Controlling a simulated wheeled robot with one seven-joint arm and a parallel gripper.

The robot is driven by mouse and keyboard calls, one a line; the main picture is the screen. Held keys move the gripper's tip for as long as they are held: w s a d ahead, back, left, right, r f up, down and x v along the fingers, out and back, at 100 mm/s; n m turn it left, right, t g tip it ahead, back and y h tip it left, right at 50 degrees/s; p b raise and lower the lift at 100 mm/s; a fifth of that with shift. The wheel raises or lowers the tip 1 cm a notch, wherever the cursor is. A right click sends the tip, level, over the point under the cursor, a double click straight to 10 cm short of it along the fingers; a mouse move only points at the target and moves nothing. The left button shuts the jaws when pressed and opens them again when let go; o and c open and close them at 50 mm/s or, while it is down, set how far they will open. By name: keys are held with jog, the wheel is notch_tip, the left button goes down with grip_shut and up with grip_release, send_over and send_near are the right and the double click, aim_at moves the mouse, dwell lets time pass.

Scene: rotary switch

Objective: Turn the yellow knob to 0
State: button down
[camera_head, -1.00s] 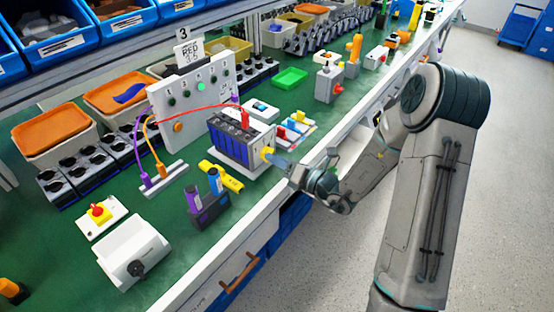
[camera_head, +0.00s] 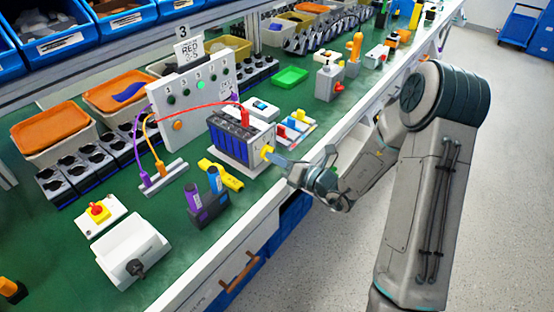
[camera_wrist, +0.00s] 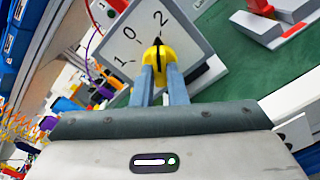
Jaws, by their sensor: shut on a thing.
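The yellow knob (camera_head: 267,152) sits on the pale end face (camera_head: 261,140) of a boxy switch unit on the bench. My gripper (camera_head: 276,157) comes from the right and is shut on the knob. In the wrist view, both fingers (camera_wrist: 159,80) flank the yellow knob (camera_wrist: 158,55). The marks 1, 0 and 2 are printed on the white face (camera_wrist: 143,42), from lower left to upper right. The knob's dark pointer mark is up, nearer 2 than 1; its exact setting is hard to tell. The fingers hide the knob's lower part.
A red lead runs from the unit to a white panel (camera_head: 195,95) with buttons and lamps. Yellow, purple and blue items stand left of the unit; a block with coloured switches (camera_head: 295,127) is behind it. The bench's front edge is below my wrist.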

jog(key=n+b, duration=0.1)
jog(key=n, duration=0.1)
jog(key=n+b, duration=0.2)
jog(key=shift+f+n, duration=0.2)
jog(key=shift+n, duration=0.2)
jog(key=shift+r+n+b, duration=0.1)
jog(key=shift+n+b, duration=1.15)
jog(key=shift+n, duration=0.05)
jog(key=c, duration=1.4)
grip_release()
jog(key=shift+d, duration=0.1)
jog(key=shift+c, duration=0.2)
jog(key=v, duration=1.3)
jog(key=shift+s+d, duration=0.25)
jog(key=shift+d, duration=0.05)
